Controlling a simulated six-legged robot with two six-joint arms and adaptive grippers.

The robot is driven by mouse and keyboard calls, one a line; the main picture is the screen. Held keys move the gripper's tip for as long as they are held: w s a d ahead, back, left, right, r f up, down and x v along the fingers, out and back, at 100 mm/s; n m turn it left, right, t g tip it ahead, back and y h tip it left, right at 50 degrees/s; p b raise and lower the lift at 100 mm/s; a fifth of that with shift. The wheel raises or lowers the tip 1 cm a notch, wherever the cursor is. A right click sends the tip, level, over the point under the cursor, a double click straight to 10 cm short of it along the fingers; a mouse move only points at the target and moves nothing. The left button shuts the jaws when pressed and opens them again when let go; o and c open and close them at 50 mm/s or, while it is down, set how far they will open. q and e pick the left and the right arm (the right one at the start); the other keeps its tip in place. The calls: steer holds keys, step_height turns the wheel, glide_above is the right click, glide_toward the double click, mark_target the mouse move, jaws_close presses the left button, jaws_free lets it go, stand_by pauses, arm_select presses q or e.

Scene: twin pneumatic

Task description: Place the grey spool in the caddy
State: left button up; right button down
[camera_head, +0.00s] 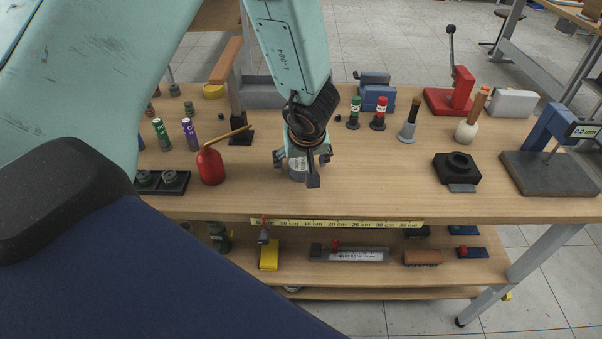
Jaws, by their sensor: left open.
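My left gripper (303,168) points down over the workbench with its fingers apart. A short grey cylinder with a pale label (297,171) stands on the bench directly below it, between or just behind the fingers. The fingers partly hide it, and I cannot tell whether they touch it. I cannot be sure that this cylinder is the grey spool. A low black tray (163,189) at the left front holds two round grey-green pieces (170,177). It may be the caddy, but I cannot tell for certain. My right gripper is out of view.
A red oil can (210,166) stands left of the gripper. Green- and red-topped bottles (379,114), a grey-based post (408,128), a black block (457,168) and a dial gauge stand (548,173) are to the right. A yellow ruler (340,223) lines the front edge.

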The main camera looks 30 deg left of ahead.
arm_select(q)
steer(key=shift+w+a+f, duration=0.15)
steer(key=shift+a, duration=0.05)
steer(key=shift+c, duration=0.3)
steer(key=shift+d, duration=0.15)
steer(key=c, duration=1.3)
steer(key=shift+c, duration=0.2)
steer(key=shift+r, duration=0.2)
step_height(320, 180, up, 28)
steer(key=p, duration=1.9)
steer(key=shift+f, duration=0.1)
